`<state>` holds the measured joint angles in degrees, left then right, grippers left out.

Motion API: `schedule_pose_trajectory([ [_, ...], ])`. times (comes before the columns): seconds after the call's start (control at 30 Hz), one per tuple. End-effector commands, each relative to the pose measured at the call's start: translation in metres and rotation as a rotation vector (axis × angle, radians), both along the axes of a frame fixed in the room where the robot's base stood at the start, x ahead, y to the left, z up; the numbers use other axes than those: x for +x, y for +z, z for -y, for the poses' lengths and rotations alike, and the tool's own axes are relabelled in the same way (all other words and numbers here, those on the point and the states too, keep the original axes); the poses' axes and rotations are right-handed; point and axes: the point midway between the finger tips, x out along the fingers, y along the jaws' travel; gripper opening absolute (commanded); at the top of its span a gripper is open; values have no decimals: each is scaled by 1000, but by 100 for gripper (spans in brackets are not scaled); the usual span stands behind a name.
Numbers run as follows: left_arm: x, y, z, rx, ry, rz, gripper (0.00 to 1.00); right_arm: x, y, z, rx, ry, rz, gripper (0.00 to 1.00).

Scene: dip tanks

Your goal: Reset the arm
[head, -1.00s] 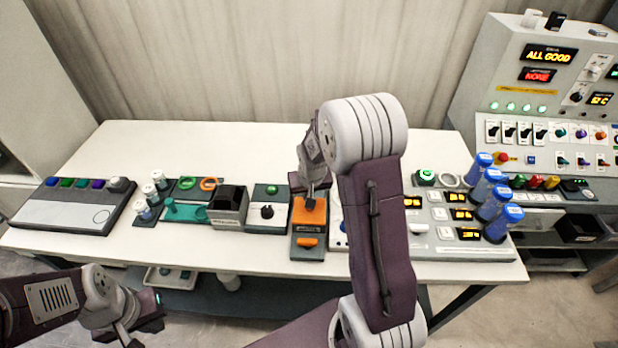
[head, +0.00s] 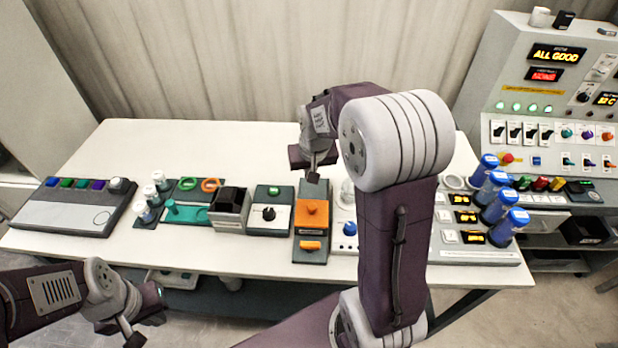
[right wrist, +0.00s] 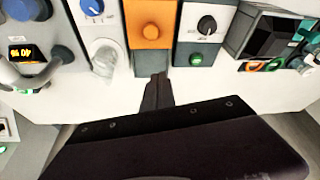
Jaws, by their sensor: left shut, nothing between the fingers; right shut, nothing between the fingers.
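My right gripper (head: 313,177) is above the back part of the table, just behind the orange-topped box (head: 311,214). In the right wrist view its fingers (right wrist: 157,92) are together with nothing between them, pointing toward the orange box (right wrist: 150,28). My right arm crosses the middle of the head view and hides part of the table behind it. My left gripper (head: 136,338) hangs at the lower left, in front of the table edge, shut and empty.
The white table (head: 100,222) carries a grey button panel (head: 75,205), white-capped vials, a teal holder, a dark box (head: 231,208), a black-knob box (head: 269,210) and blue-capped cylinders (head: 493,207). A control console (head: 545,95) stands right, reading ALL GOOD. The table's back strip is bare.

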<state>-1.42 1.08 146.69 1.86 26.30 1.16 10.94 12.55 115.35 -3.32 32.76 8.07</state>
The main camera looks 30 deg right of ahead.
Motion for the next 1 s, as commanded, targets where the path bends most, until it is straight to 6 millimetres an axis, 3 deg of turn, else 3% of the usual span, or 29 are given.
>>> schedule_pose_trajectory([
  [0.27,0,0,0,0,0,0,0,1,1,-2,0,5,1,0],
  [0.33,0,0,0,0,0,0,0,2,9,-19,-3,50,19,0],
  [0.37,0,0,0,0,0,0,0,-8,6,-32,1,76,5,0],
  [0.5,0,0,0,0,0,0,0,-84,-28,-78,34,188,-113,0],
  [0.6,0,0,0,0,0,0,0,-132,-50,-90,48,234,-188,0],
  [0.67,0,0,0,0,0,0,0,-150,-59,-91,54,243,-219,0],
  [0.77,0,0,0,0,0,0,0,-164,-67,-92,58,258,-241,0],
  [1.0,0,0,0,0,0,0,0,-160,-66,-92,55,268,-232,0],
])
